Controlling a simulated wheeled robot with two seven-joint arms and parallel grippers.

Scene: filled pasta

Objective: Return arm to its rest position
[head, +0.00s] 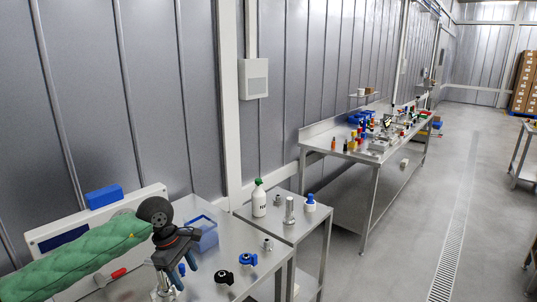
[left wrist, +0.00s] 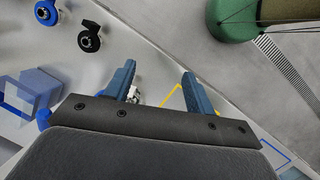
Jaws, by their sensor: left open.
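My left arm (head: 75,254), in a green padded sleeve, reaches in from the left of the head view. It stretches over the near steel table (head: 222,256). My left gripper (head: 186,277) hangs at its end with blue fingers pointing down. In the left wrist view the fingers (left wrist: 158,72) stand apart with nothing held between them. A metal fitting (head: 163,288) stands just below and beside the gripper, partly hidden by it. My right gripper is in neither view.
A black-knobbed part (head: 223,277) and a blue-knobbed part (head: 248,259) lie right of the gripper. A blue translucent bin (head: 203,236) stands behind it. A red-handled tool (head: 112,276) lies below the arm. The aisle floor (head: 400,240) is clear.

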